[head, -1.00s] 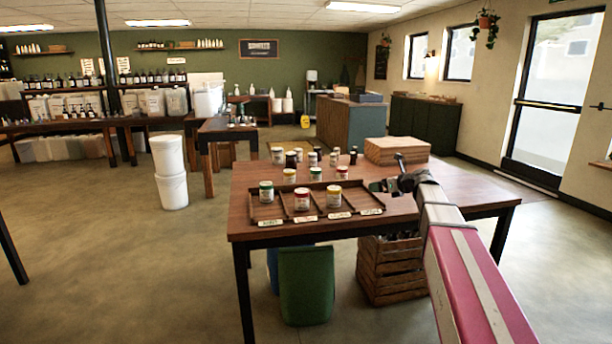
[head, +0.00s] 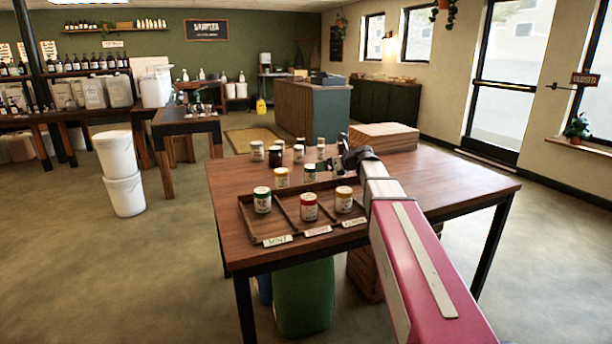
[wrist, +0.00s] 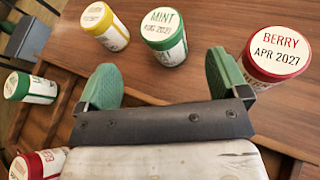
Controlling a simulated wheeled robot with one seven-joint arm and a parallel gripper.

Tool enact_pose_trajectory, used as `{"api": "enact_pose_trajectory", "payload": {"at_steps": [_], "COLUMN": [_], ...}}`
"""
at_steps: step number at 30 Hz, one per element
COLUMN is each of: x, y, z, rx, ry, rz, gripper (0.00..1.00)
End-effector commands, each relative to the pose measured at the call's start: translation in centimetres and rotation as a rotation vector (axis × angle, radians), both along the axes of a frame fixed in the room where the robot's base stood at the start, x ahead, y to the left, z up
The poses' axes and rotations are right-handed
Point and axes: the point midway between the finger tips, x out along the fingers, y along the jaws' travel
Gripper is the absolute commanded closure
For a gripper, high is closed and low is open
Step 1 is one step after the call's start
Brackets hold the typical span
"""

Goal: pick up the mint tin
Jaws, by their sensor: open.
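The mint tin (wrist: 165,38), white with a green lid reading MINT AUG 2027, stands on the table in the wrist view. My gripper (wrist: 163,68) is open, its green fingers below the tin in the picture, with the tin just beyond the gap and not held. A BERRY tin (wrist: 276,56) with a red lid stands close to the right finger. A yellow-lidded tin (wrist: 106,26) stands to the left. In the head view my arm partly covers the area around the gripper.
A wooden tray (head: 285,228) with compartments holds a green-lidded tin (head: 262,200), a red-lidded tin (head: 309,206) and a yellow-lidded tin (head: 344,199) behind name labels. Several more tins stand behind it. A wooden box (head: 384,136) is at the back. The table's right side is clear.

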Motion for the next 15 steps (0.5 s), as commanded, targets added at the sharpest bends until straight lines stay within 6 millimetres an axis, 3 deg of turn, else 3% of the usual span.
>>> {"api": "enact_pose_trajectory", "payload": {"at_steps": [7,15], "x": [2.3,3.3], "y": [2.7,3.8], "z": [-1.4,-2.3], "rx": [0.0,0.0], "ry": [0.001,0.001], "rz": [0.001,0.001], "gripper": [0.07,0.07]}}
